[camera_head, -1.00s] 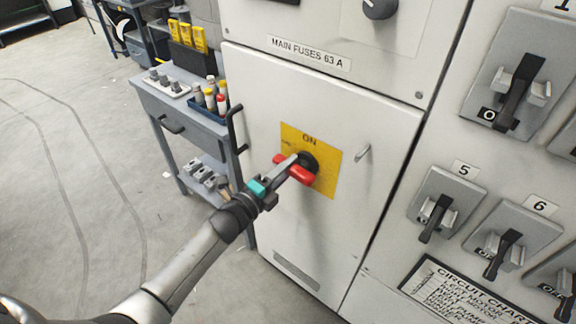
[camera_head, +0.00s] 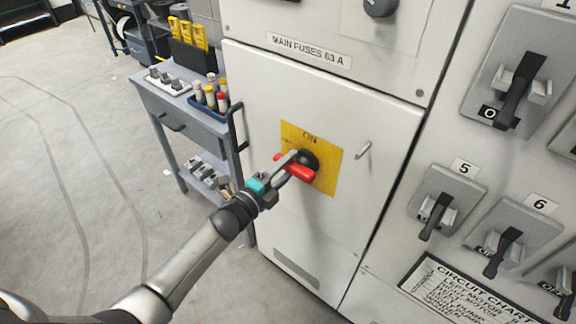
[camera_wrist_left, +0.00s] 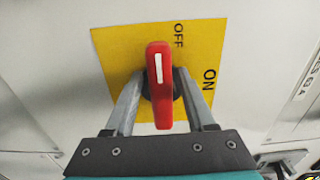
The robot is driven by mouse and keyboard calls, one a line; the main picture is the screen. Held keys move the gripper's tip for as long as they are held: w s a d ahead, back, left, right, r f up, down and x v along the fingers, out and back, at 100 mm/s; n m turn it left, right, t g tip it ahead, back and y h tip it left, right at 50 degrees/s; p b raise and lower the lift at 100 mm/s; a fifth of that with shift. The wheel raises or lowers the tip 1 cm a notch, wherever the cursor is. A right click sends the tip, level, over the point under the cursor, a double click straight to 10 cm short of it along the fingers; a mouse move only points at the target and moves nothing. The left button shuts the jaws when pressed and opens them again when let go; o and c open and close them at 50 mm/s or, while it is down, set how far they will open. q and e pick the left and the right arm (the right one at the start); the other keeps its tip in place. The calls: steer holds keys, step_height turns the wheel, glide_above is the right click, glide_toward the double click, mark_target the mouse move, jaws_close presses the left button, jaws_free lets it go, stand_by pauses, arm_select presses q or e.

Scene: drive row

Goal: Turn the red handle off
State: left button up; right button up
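The red handle (camera_head: 299,172) sits on a black hub in a yellow plate (camera_head: 327,183) on the white cabinet door. In the left wrist view the handle (camera_wrist_left: 160,105) has a white mark on the end by the OFF label. ON is to the right there. My left gripper (camera_head: 294,165) is at the handle. Its two grey fingers stand on either side of the handle in the left wrist view, with gaps showing, so it looks open around the handle. My right gripper is not in view.
Grey switches with black levers (camera_head: 438,215) are on the panel at the right.

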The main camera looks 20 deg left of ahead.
arm_select(q)
steer(key=shift+o, duration=0.4)
steer(key=shift+s, duration=0.1)
steer(key=v, duration=1.5)
